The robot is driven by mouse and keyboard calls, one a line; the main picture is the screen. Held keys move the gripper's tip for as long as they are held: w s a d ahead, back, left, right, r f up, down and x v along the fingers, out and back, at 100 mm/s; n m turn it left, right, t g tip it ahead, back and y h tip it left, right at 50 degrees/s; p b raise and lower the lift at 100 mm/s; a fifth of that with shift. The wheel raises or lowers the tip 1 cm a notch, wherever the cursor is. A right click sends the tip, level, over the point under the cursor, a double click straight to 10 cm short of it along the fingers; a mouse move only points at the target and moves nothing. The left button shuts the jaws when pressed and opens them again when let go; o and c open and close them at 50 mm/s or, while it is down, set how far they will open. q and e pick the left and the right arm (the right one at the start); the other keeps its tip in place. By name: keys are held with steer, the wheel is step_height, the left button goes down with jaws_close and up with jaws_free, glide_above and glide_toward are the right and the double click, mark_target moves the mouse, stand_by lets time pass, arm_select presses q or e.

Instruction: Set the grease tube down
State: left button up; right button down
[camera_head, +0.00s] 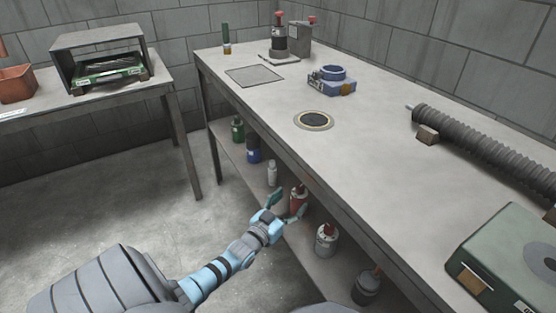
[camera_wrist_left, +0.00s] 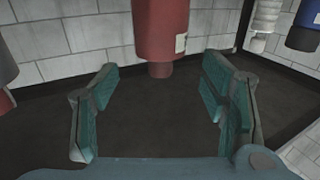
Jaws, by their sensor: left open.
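A red tube (camera_head: 299,194), which looks like the grease tube, stands on the lower shelf (camera_head: 262,186) under the long table. In the left wrist view the red tube (camera_wrist_left: 160,28) has a pale label and a narrower end. It lies beyond and between the fingers, with a gap on each side. My left gripper (camera_head: 287,206) is open beside it, at the shelf's front edge; its fingers (camera_wrist_left: 160,98) spread wide in the left wrist view. The tube's lower part is partly hidden by the gripper in the head view. My right gripper is not in view.
A white can (camera_head: 326,238) and a dark can (camera_head: 367,287) stand nearer on the shelf; a white bottle (camera_head: 272,173), a blue can (camera_head: 253,150) and a green can (camera_head: 237,130) stand farther along. The tabletop (camera_head: 380,150) above limits height. Its middle is largely clear.

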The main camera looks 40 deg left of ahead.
arm_select(q)
steer(key=s+p, duration=0.2)
steer(key=s, duration=0.4)
steer(key=shift+s+d, duration=0.2)
steer(key=shift+d, duration=0.25)
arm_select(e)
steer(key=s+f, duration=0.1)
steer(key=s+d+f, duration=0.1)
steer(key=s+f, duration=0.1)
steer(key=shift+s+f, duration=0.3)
